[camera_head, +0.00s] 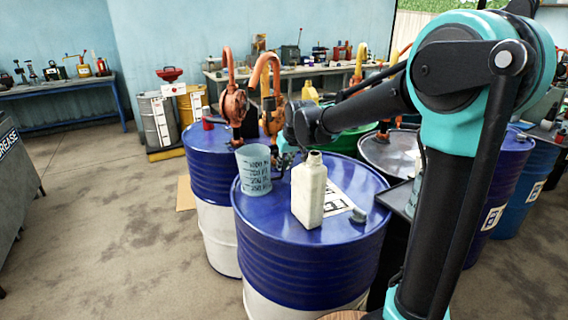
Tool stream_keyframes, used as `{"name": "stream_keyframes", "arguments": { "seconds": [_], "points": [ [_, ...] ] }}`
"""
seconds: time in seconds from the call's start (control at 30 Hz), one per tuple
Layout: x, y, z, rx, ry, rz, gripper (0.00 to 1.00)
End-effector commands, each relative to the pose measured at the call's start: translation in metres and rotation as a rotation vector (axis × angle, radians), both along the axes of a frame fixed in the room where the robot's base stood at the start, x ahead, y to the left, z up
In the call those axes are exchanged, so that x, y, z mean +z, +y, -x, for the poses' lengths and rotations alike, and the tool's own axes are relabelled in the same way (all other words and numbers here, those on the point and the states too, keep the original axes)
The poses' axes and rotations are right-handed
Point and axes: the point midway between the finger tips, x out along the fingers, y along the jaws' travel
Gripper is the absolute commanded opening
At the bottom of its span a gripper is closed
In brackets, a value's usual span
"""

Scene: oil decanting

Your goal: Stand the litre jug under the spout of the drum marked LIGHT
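The litre jug (254,172) is a translucent blue-grey beaker with dark graduation marks. It appears upright over the left back part of the near blue drum's top (262,212); I cannot tell if it rests there or is held. My gripper (281,160) is at the jug's right side, small and partly hidden by the jug, so its opening is unclear. Orange hand pumps (234,104) rise behind the jug from the drums at the back. No marking LIGHT can be read. A white label (337,203) on the near drum is partly hidden by a bottle.
A white square bottle (309,192) stands open on the near drum, with a grey cap (358,215) to its right. Another blue and white drum (208,165) stands behind left. My arm crosses the right side. The floor (110,230) at left is clear.

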Motion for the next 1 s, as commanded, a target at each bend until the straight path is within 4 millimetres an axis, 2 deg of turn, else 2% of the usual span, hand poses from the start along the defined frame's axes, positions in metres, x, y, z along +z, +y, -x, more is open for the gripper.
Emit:
{"name": "stream_keyframes", "arguments": {
  "seconds": [0.03,0.1,0.13,0.4,0.53,0.67,1.0],
  "points": [
    [0.0,0.0,0.0,0.0,0.0,0.0,0.22],
    [0.0,0.0,0.0,0.0,0.0,0.0,0.31],
    [0.0,0.0,0.0,0.0,0.0,0.0,0.32],
    [0.001,0.0,0.0,0.0,0.0,0.0,0.32],
    [0.008,0.0,0.0,0.0,0.0,0.0,0.32],
    [0.026,-0.004,0.007,0.0,0.0,0.0,0.32],
    [0.088,-0.02,0.037,0.0,0.0,0.0,0.32]
  ]
}}
